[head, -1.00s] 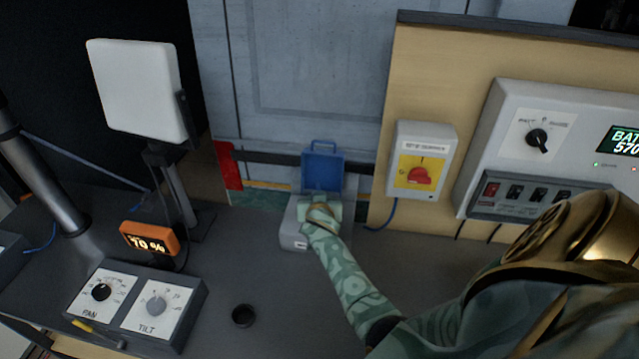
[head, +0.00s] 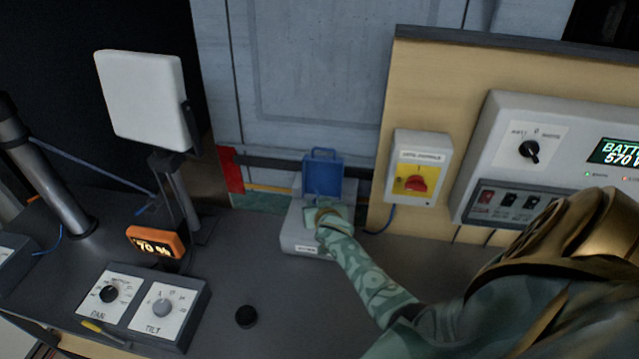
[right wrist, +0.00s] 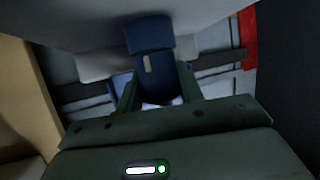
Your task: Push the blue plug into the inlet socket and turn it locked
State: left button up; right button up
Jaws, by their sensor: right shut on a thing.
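The grey inlet box (head: 300,236) stands on the bench against the back panel, with its blue lid (head: 322,174) raised. My right gripper (head: 327,212) reaches over the box, just in front of the lid. In the right wrist view the blue plug (right wrist: 148,38) sits between the fingers of my right gripper (right wrist: 157,92), which is shut on it. The plug is hidden behind the hand in the head view. The socket face is hidden too, so I cannot tell how deep the plug sits or how it is turned. My left gripper is not in view.
An isolator with a red knob (head: 415,184) and a battery panel (head: 535,150) are at the right. A pan-tilt control box (head: 190,322), an orange display (head: 156,242) and a white panel on a stand (head: 146,98) are at the left. A black round piece (head: 246,316) lies on the bench in front.

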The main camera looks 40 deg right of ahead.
dwell(0.3)
jog(key=shift+w+r+n+t+y+p, duration=0.15)
jog(key=shift+n+t+y+p, duration=0.25)
jog(key=shift+n+y+p, duration=0.55)
jog(key=shift+n+t+y+p, duration=0.3)
jog(key=shift+n+y+p, duration=0.25)
jog(key=shift+p, duration=0.25)
jog(key=o, duration=1.2)
jog(key=p+v, duration=0.3)
jog(key=v, duration=0.3)
jog(key=p+v, duration=0.2)
jog(key=v, duration=0.8)
jog(key=shift+s, duration=0.25)
